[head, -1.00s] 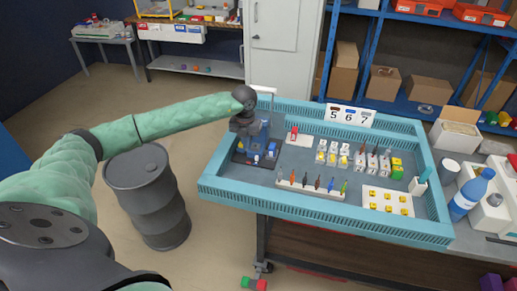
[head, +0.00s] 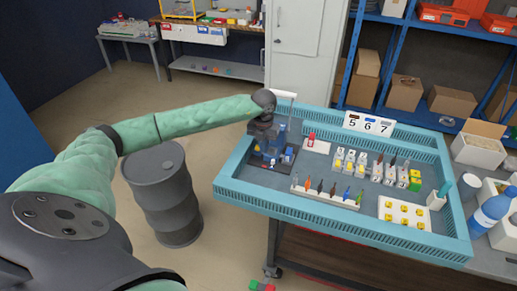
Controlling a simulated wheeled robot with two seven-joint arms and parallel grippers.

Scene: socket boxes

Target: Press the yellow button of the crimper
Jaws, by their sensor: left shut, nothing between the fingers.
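The crimper (head: 286,158) is a dark device with blue parts at the left end of the teal-rimmed tray table (head: 330,219). A tiny yellow spot shows low on it, too small to be sure it is the button. My left gripper (head: 264,136) is shut and empty, pointing down over the back left part of the crimper. It hides part of the device, and I cannot tell whether the fingertips touch it. My right gripper is out of view.
A row of coloured screwdriver-like tools (head: 327,193), a white plate with yellow pieces (head: 404,214) and socket boxes (head: 350,162) fill the tray right of the crimper. A number sign (head: 369,124) stands at the back. A dark barrel (head: 163,195) stands left of the table.

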